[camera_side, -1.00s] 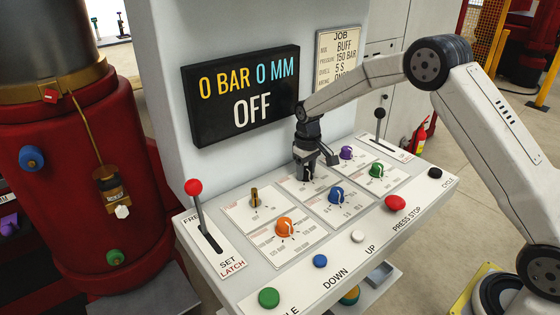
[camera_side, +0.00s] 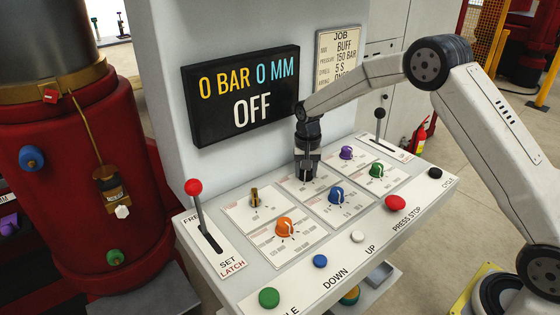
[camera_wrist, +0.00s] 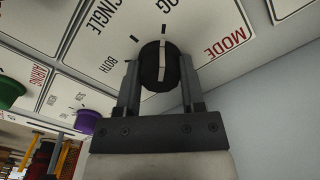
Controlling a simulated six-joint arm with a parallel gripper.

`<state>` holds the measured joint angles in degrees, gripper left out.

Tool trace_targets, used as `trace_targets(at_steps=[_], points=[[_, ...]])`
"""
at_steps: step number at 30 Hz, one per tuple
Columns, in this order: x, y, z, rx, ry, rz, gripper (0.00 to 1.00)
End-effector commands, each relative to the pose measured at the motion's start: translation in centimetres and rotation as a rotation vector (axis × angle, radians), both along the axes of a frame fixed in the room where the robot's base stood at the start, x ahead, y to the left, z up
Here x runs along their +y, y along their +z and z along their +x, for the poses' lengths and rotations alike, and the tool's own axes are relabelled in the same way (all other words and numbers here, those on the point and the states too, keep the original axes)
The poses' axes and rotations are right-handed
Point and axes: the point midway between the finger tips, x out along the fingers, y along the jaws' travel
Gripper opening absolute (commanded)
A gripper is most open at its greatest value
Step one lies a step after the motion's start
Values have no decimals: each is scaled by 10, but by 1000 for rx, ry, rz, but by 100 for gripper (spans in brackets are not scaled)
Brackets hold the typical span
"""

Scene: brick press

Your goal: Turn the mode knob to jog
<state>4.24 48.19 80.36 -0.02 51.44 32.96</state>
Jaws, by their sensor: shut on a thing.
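The mode knob (camera_wrist: 152,66) is black with a white pointer line, on a white panel plate (camera_wrist: 100,45). My gripper (camera_wrist: 158,75) has a finger on each side of it and is shut on it. The pointer line runs nearly straight up in the wrist view, close to a tick mark below a partly cut-off word ending in "OG". "SINGLE" and "BOTH" are printed to the left, and "MODE" in red to the right. In the side view my gripper (camera_side: 306,172) points down at the back middle of the panel and hides the knob.
Around my gripper stand a blue knob (camera_side: 336,195), a purple knob (camera_side: 346,152), a green knob (camera_side: 376,170), an orange knob (camera_side: 284,227) and a brass key switch (camera_side: 255,197). A red-topped lever (camera_side: 197,205) stands at left. The display (camera_side: 243,95) reads 0 BAR 0 MM OFF.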

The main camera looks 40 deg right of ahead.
Motion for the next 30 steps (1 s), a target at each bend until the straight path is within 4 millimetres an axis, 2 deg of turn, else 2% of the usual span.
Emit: trace_targets(at_steps=[13, 14, 15, 17, 30], points=[[0, 0, 0, 2, -17, 1, 0], [0, 0, 0, 2, -18, 1, 53], [0, 0, 0, 2, -17, 1, 66], [0, 0, 0, 2, -17, 1, 85], [0, 4, 0, -1, -15, 0, 86]])
